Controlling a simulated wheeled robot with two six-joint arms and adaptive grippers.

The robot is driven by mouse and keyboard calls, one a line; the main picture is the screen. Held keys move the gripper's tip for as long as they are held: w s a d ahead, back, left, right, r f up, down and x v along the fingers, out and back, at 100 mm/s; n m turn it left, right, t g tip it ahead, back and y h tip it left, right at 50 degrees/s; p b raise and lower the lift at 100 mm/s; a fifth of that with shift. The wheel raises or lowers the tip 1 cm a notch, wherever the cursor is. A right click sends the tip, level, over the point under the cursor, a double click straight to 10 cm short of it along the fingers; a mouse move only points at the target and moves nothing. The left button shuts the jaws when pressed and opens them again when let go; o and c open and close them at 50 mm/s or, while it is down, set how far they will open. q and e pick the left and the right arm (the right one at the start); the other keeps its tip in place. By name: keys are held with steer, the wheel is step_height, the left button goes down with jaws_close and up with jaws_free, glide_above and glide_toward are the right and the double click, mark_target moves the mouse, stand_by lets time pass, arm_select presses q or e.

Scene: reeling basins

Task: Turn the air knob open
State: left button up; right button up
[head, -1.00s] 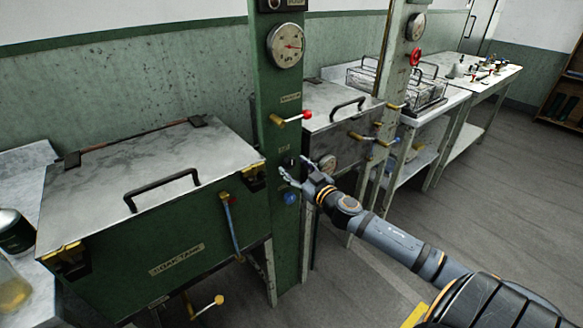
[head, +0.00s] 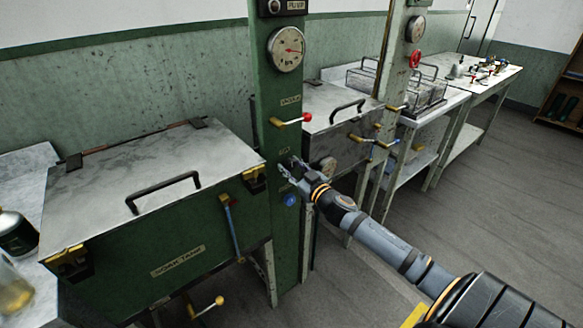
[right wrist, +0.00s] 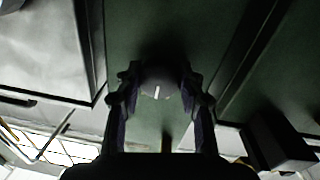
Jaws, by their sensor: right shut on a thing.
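The knob is a dark round cap with a short white mark in the right wrist view (right wrist: 160,78), set on the green post (head: 272,235). In the head view it is hidden behind my gripper, under a small label too blurred to read. My left gripper is in neither view.
A round gauge (head: 286,48) sits higher on the post. A lidded green tank (head: 150,240) stands left, another metal-lidded basin (head: 325,118) right.

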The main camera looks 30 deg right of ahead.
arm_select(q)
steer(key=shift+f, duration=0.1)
arm_select(e)
steer(key=shift+n, duration=0.3)
steer(key=n+b, duration=0.1)
steer(key=n, duration=0.3)
steer(key=shift+n, duration=0.4)
steer(key=n+b, duration=0.1)
steer(key=n, duration=0.4)
steer(key=shift+n+t, duration=0.3)
steer(key=shift+n, duration=0.1)
steer(key=shift+n+y, duration=0.3)
steer(key=shift+n, duration=0.2)
steer(key=n, duration=0.3)
steer(key=shift+n+b, duration=0.3)
steer(key=shift+b, duration=0.1)
steer(key=shift+n, duration=0.9)
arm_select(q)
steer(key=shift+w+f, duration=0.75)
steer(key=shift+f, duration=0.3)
arm_select(e)
steer(key=shift+n, duration=0.4)
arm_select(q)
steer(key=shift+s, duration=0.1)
arm_select(e)
steer(key=shift+n+y, duration=0.3)
